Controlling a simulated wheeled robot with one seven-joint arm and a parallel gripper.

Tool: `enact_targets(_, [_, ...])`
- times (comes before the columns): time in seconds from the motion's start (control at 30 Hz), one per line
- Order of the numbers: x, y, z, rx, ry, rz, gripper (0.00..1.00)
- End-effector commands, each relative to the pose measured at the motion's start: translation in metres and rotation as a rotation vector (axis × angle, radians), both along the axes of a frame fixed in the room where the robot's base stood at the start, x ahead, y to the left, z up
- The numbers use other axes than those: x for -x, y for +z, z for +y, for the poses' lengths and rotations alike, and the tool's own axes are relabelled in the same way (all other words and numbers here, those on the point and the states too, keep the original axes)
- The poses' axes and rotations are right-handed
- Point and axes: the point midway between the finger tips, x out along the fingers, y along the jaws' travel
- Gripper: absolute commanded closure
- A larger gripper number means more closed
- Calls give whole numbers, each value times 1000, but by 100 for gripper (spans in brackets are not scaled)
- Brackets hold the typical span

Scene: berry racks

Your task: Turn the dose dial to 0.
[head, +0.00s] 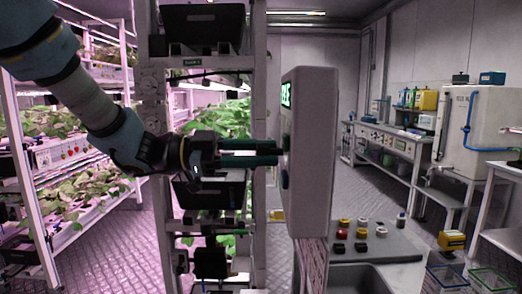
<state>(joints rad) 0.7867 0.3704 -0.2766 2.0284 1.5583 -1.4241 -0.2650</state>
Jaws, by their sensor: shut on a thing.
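A white control box (315,150) stands right of centre, its front face turned left and seen almost edge-on. A green lit display (286,95) is high on that face; its digits are too foreshortened to read surely. My gripper (279,152) comes in from the left with two long dark fingers, one above the other, reaching the face below the display. They are shut on the dose dial (286,143), which shows only as a thin dark edge at the fingertips. Its pointer and scale are hidden. A dark blue round part (284,179) sits lower on the same face.
A grey console (375,262) with several coloured buttons is below the box at the right. A metal rack post (259,110) and shelves of plants (75,205) stand behind and left of my arm. Benches (385,140) line the right wall; patterned floor lies open between.

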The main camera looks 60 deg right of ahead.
Motion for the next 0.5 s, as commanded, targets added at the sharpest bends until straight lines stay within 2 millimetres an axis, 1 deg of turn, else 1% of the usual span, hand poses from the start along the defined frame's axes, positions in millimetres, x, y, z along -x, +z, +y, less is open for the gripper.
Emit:
enact_targets(0.23, [0, -2, 0, -3, 1, 0, 100])
enact_targets(0.27, [0, -2, 0, -3, 1, 0, 59])
enact_targets(0.5, [0, -1, 0, -1, 0, 0, 32])
